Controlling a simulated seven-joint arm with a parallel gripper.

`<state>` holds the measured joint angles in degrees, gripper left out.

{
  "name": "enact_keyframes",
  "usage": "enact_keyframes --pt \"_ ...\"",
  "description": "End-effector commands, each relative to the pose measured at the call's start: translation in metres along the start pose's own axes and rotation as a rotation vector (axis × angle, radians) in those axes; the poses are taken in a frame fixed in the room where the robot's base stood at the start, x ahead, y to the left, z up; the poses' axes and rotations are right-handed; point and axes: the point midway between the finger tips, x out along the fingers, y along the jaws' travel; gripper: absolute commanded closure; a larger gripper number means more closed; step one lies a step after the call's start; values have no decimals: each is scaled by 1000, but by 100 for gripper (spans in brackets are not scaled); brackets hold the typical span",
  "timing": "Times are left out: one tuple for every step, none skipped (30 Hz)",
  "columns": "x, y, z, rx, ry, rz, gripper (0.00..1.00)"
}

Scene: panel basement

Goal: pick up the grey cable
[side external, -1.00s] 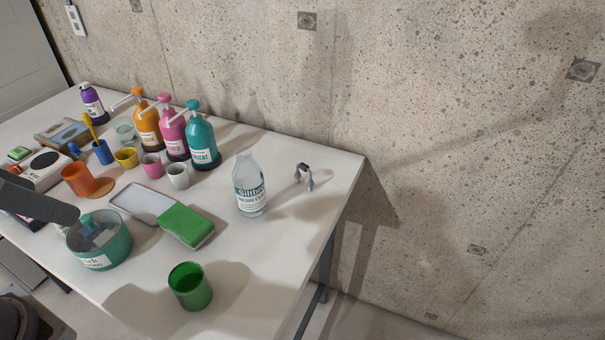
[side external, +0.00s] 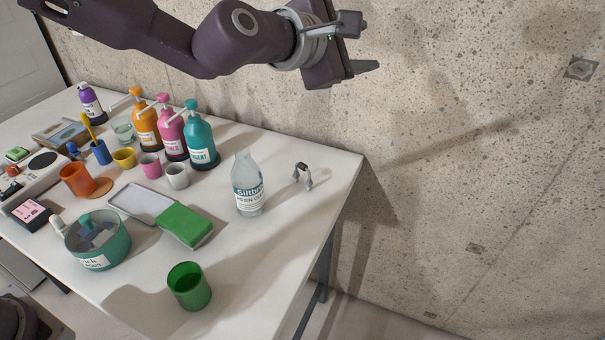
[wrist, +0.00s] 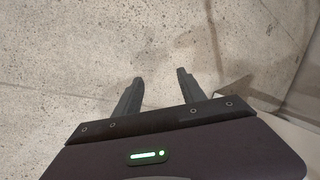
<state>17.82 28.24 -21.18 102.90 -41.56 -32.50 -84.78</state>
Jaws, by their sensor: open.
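The likely grey cable (side external: 308,178) is a small grey arched piece with a dark top, near the right back edge of the white table, right of the clear bottle (side external: 249,192). It is too small to make out fully. My gripper (side external: 358,44) is high above the table's back right, well above the grey piece and apart from it. In the wrist view my gripper (wrist: 160,78) has its fingers apart with nothing between them. That view shows mostly concrete, and I cannot make out the cable there.
The white table (side external: 262,275) has a green cup (side external: 189,288), a green sponge-like block (side external: 185,224), a teal pot (side external: 98,245) and several pump bottles and cups to the left. A concrete wall (side external: 450,130) stands close behind. The table's right front is mostly clear.

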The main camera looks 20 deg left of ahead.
Motion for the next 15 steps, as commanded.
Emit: enact_keyframes --pt "34 -27 -11 -222 50 43 52" --pt "52 -41 -23 -374 90 91 52" --pt "71 -62 -43 -563 151 162 52" --pt "81 -80 -62 -691 200 222 52" --pt "88 -99 -81 -807 249 288 52" --pt "92 -124 -109 -936 312 380 52" --pt "92 -142 -129 -1014 355 450 52" --pt "89 -158 -147 -1077 392 518 52" --pt "84 -177 -169 -1141 433 603 52" --pt "79 -188 -182 -1175 455 660 52" --pt "74 -198 -194 -1200 474 708 52" --pt "69 -206 -205 -1223 491 760 52" --pt "66 -211 -211 -1235 498 788 52" --pt "64 -213 -216 -1242 503 808 52" --pt "64 -214 -221 -1248 505 825 52"
